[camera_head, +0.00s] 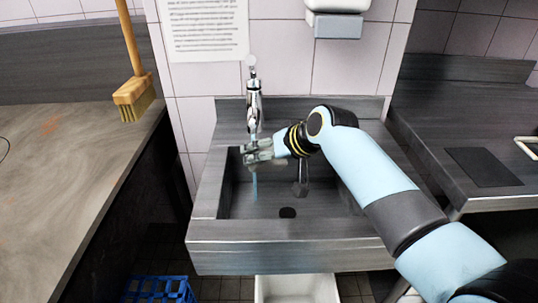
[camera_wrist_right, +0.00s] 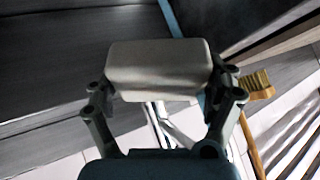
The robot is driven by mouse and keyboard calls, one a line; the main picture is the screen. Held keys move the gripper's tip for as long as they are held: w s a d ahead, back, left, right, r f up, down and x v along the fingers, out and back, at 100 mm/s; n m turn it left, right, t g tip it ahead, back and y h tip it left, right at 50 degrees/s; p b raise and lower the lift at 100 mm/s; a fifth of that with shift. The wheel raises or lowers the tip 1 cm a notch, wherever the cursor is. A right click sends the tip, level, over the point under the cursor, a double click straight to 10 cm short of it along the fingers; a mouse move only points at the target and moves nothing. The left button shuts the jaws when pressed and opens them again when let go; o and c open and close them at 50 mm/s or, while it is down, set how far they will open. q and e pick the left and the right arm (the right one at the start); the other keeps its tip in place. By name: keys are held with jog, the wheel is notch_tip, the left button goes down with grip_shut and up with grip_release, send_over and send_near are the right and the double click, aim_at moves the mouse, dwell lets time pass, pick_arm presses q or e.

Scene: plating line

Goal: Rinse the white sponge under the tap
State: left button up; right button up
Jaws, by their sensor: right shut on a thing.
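My right gripper (camera_head: 258,152) is above the sink (camera_head: 290,257), just below the tap (camera_head: 254,103). In the right wrist view it is shut on the white sponge (camera_wrist_right: 160,68), a pale block held between the two fingers. In the head view the sponge is mostly hidden by the fingers. A thin blue water stream (camera_head: 254,186) shows below the gripper, falling into the basin. In the wrist view the blue stream (camera_wrist_right: 170,17) shows at the sponge's far edge. My left gripper is not in view.
A dispenser (camera_head: 337,22) is on the wall above the sink. A dark mat (camera_head: 483,166) lies on the right counter. A blue crate (camera_head: 158,290) and a white bin (camera_head: 297,290) stand below.

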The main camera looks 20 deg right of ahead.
jog(key=s+p, duration=0.2)
jog(key=shift+s+d+r, duration=0.1)
jog(key=shift+s+r, duration=0.1)
jog(key=shift+s, duration=0.15)
jog(key=shift+s+d+f+p, duration=0.15)
jog(key=shift+s+p, duration=1.85)
jog(key=shift+s, duration=0.7)
jog(key=s+r+p, duration=0.4)
jog(key=s+p, duration=0.1)
jog(key=p, duration=0.1)
jog(key=shift+d+p, duration=0.15)
jog(key=shift+p, duration=0.15)
